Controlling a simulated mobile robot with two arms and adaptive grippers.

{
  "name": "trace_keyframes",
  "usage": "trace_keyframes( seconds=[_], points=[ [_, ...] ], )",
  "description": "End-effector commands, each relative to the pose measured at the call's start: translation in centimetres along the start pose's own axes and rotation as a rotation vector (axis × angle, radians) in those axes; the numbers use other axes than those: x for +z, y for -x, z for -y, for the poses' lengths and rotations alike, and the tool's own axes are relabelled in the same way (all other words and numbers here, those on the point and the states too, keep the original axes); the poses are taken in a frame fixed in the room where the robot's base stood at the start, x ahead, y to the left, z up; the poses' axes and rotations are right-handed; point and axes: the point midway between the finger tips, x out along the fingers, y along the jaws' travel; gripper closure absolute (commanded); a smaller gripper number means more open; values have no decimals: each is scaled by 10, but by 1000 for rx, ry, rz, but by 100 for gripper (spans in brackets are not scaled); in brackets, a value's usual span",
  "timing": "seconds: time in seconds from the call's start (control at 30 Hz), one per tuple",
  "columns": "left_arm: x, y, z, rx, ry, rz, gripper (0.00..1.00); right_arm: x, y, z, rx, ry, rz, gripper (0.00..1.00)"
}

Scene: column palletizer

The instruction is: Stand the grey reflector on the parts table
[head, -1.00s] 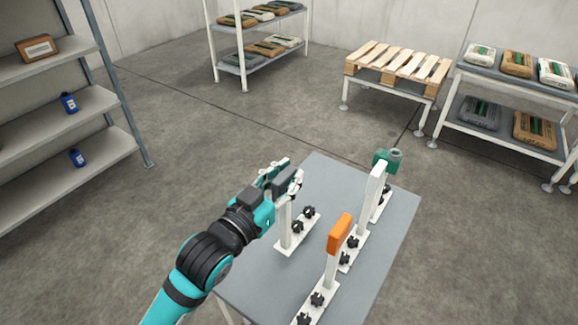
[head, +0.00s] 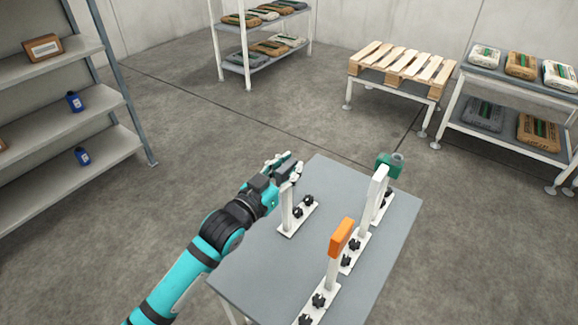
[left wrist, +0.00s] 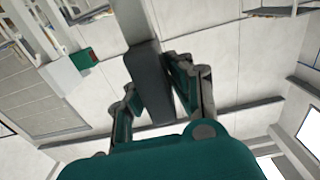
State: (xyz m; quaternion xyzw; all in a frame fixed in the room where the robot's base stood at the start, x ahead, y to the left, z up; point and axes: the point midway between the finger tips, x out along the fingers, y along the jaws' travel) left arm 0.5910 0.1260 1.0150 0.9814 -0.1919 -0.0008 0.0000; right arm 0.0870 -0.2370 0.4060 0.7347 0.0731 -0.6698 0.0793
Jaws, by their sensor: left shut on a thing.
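The grey reflector is a dark grey block (head: 286,169) on a white upright post, with a white foot plate (head: 298,216) carrying black knobs. My left gripper (head: 284,168) is shut on the grey block at the top of the post. In the left wrist view the block (left wrist: 151,85) sits between the two fingers. The foot is over the far left part of the grey parts table (head: 265,258) and looks level. I cannot tell whether it touches the tabletop. My right gripper is not in view.
On the table's right side stand an orange-topped post (head: 342,237), a white-topped post (head: 378,183) and a green device (head: 389,167). Shelving (head: 75,110) stands at the left. A pallet (head: 403,65) on a stand and racks of bags are at the back. The table's left front is clear.

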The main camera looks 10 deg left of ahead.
Motion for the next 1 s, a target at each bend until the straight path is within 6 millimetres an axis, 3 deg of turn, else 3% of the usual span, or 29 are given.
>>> trace_keyframes(
  seconds=[0.17,0.2,0.37,0.7,0.87,1.0],
  points=[
    [2,0,0,0,0,-3,100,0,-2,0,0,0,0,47],
    [3,0,0,0,0,-1,78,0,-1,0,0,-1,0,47],
    [3,0,0,0,0,0,59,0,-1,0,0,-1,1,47],
    [0,3,0,0,0,1,59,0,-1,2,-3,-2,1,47],
    [3,29,0,0,-1,2,59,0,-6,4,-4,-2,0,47],
    [3,61,0,1,-1,3,59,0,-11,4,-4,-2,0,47]
  ],
)
